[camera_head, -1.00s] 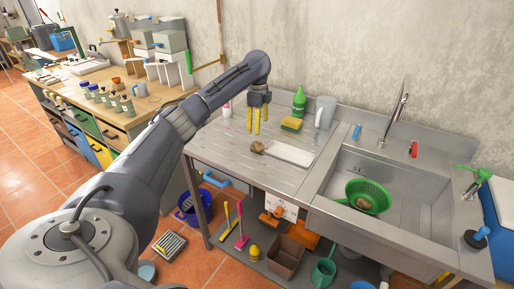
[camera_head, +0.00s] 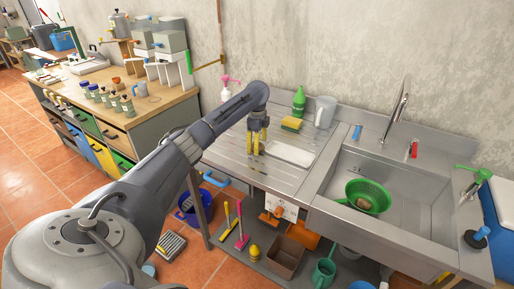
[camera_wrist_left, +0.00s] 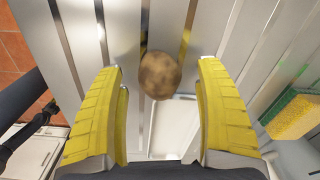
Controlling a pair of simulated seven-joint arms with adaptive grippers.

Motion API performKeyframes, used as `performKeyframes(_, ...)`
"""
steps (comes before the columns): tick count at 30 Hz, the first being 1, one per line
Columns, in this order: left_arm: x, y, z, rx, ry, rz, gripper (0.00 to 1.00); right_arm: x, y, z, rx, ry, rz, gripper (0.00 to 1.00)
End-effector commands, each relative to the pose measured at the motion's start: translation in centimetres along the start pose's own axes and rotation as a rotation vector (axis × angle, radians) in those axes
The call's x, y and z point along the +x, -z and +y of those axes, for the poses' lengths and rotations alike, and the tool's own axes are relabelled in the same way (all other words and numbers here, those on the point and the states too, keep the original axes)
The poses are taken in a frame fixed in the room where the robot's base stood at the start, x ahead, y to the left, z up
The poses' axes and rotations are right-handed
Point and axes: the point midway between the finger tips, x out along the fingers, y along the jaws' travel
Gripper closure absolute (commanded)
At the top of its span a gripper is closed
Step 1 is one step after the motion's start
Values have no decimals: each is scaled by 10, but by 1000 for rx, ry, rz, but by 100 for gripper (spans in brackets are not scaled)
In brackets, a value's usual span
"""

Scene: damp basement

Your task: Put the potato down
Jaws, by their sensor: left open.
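The brown potato (camera_wrist_left: 160,75) lies on the ribbed steel drainboard. In the wrist view it sits between the tips of my left gripper's yellow fingers (camera_wrist_left: 160,80), with a gap on either side. My left gripper (camera_head: 256,150) is open and pointing down over the drainboard in the head view, where its fingers hide the potato. My right gripper is in neither view.
A white tray (camera_head: 291,153) lies right beside the gripper, with a yellow-green sponge (camera_head: 291,124) behind it. A green colander (camera_head: 371,190) holding a brown item stands in the sink (camera_head: 408,192). A grey jug (camera_head: 325,111) and green bottle (camera_head: 298,101) stand along the wall.

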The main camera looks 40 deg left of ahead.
Motion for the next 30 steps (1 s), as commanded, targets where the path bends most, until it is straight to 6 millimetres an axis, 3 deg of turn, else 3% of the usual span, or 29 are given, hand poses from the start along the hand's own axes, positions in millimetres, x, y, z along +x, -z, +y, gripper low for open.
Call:
performKeyframes(4, 10, 0, 0, -1, -1, 0, 29, 0, 0, 0, 0, 0, 0, 73)
performKeyframes(13, 11, 0, 0, 0, 0, 0, 29, 0, 0, 0, 0, 0, 0, 73)
performKeyframes(30, 11, 0, 0, -1, 0, -1, 94, 0, 0, 0, 0, 0, 0, 73)
